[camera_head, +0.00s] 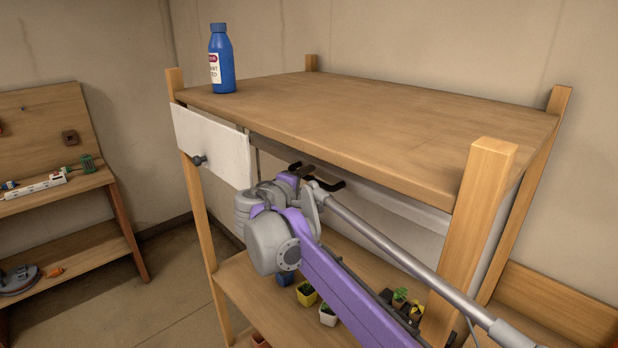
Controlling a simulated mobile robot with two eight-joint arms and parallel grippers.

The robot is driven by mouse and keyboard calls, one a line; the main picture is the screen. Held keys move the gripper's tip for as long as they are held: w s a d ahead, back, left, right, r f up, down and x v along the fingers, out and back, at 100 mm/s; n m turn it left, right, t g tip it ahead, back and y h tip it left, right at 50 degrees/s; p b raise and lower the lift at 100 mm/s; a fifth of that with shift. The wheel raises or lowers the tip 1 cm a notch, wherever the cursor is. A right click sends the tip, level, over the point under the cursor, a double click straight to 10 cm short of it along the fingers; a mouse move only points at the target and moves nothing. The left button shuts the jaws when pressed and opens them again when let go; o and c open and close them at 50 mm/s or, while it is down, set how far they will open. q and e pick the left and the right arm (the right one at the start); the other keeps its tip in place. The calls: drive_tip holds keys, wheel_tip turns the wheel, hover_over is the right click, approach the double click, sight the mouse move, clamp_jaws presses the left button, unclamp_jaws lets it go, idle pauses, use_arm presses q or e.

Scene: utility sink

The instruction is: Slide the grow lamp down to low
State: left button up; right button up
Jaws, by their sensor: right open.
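My right gripper (318,177) has its dark fingers apart and is empty. It is just under the front edge of the wooden rack's top shelf (380,115), with my grey and purple arm in front of the rack. A white panel (213,146) with a dark knob (199,160) is at the rack's left end, left of the gripper and apart from it. A long pale bar (385,202) runs below the top shelf behind the gripper. I cannot tell for sure which part is the grow lamp; my arm hides much of the space there. My left gripper is out of view.
A blue bottle (222,62) stands on the top shelf's left end. Small potted plants, including a yellow pot (306,294), stand on the lower shelf. A wooden post (468,240) rises beside my arm. A wooden bench (60,195) is at the far left.

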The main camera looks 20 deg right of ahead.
drive_tip(key=shift+x, duration=0.75)
clamp_jaws()
idle(0.9)
